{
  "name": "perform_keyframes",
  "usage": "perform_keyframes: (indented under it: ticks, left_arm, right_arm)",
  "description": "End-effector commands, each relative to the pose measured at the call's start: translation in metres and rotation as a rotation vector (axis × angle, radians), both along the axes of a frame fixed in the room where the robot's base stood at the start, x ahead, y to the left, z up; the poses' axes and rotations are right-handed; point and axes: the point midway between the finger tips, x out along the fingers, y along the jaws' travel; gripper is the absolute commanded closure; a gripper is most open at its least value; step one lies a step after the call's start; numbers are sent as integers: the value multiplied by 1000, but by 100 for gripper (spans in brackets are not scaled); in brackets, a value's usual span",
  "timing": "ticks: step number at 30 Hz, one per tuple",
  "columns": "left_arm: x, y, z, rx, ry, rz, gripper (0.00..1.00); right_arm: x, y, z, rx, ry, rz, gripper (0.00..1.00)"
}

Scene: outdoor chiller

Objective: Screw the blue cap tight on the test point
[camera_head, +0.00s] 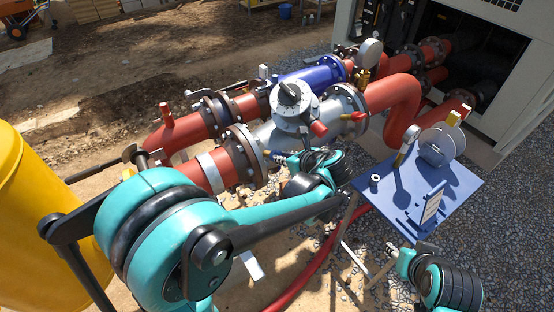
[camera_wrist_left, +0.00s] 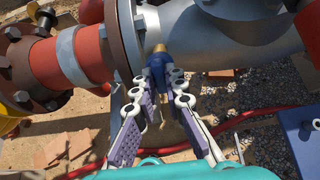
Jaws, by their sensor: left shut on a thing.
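The blue cap (camera_wrist_left: 158,66) is between the fingertips of my left gripper (camera_wrist_left: 160,80), against the underside of the large grey pipe. A short brass piece (camera_wrist_left: 158,47) shows just beyond the cap, in line with it; I cannot see the thread or tell whether the cap is seated. The fingers are shut on the cap. In the head view my left gripper (camera_head: 279,155) is beside the grey valve section, its fingers small and partly hidden by the wrist.
The grey valve body (camera_head: 295,110) and red flanged pipes (camera_head: 212,170) stand close around the left gripper. A blue table (camera_head: 455,190) with a gauge and small parts is on the right. A red hose (camera_head: 318,268) lies on the ground. A yellow drum (camera_head: 28,215) stands at far left.

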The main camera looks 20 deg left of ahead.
Motion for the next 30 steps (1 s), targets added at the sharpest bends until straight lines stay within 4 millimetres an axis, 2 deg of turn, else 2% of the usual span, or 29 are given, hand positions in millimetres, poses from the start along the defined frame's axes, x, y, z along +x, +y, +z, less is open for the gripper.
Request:
perform_keyframes:
  ticks: [6, 9, 13, 14, 16, 30]
  left_arm:
    - [0, 1, -3, 308, 398, -376, 100]
    - [0, 1, -2, 403, 519, -492, 100]
    - [0, 1, -1, 418, 539, -510, 100]
    - [0, 1, -1, 418, 539, -510, 84]
    - [0, 1, -1, 418, 538, -510, 65]
    - [0, 0, -1, 418, 536, -509, 61]
  right_arm:
    - [0, 0, -11, 0, 0, 0, 60]
    - [0, 0, -12, 0, 0, 0, 60]
    - [0, 0, -12, 0, 0, 0, 60]
    - [0, 0, -12, 0, 0, 0, 60]
    - [0, 0, -11, 0, 0, 0, 60]
    - [0, 0, -11, 0, 0, 0, 60]
